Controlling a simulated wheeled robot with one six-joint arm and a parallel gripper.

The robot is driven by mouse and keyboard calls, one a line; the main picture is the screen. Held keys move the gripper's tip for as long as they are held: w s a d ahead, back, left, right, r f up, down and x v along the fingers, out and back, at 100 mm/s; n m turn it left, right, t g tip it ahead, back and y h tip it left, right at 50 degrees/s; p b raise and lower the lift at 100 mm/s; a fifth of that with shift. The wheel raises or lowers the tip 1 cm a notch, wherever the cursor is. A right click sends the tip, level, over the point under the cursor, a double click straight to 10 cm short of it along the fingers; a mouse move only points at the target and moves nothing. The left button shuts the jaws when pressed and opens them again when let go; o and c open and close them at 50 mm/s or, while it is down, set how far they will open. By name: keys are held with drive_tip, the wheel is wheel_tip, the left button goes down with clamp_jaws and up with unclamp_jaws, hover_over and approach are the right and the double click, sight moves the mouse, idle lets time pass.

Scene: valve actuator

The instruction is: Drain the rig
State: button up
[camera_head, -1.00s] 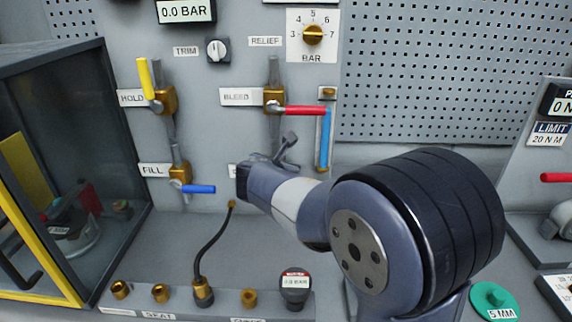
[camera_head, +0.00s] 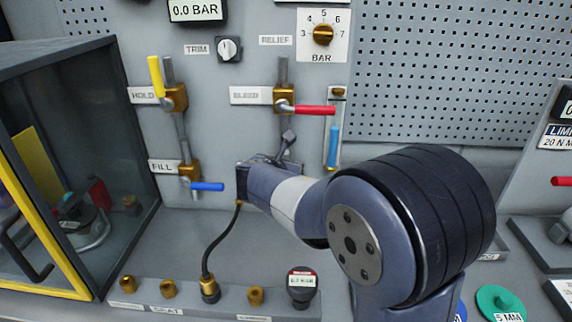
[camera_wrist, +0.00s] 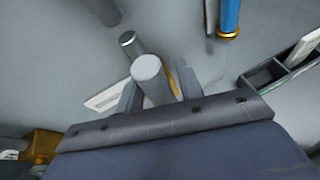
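My gripper (camera_head: 282,160) is at the panel below the bleed valve, at a grey handle (camera_head: 288,137). In the wrist view a pale grey round-ended handle (camera_wrist: 150,80) stands between my two fingers, which lie close on both sides. My arm hides the valve body and its label. The sight tube (camera_head: 336,112) holds a blue column (camera_head: 333,148) with clear tube above it. The red bleed lever (camera_head: 315,110) and blue fill lever (camera_head: 207,187) lie level. The yellow hold lever (camera_head: 155,76) points up. The gauge (camera_head: 196,10) reads 0.0 BAR.
A glass cabinet with a yellow frame (camera_head: 30,235) stands at the left. A green disc (camera_head: 500,300) lies at the right.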

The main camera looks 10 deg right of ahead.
drive_tip(key=shift+o, duration=0.4)
drive_tip(key=shift+r, duration=0.1)
drive_tip(key=shift+s+a+r, duration=0.15)
drive_tip(key=shift+s+a, duration=0.05)
drive_tip(key=shift+s, duration=0.1)
drive_tip(key=v, duration=1)
drive_tip(key=shift+b, duration=0.3)
drive_tip(key=shift+d, duration=0.1)
drive_tip(key=x, duration=1)
drive_tip(key=shift+w+d+f, duration=0.2)
drive_tip(key=shift+w+d, duration=0.05)
drive_tip(key=shift+d, duration=0.05)
drive_tip(key=shift+a, duration=0.15)
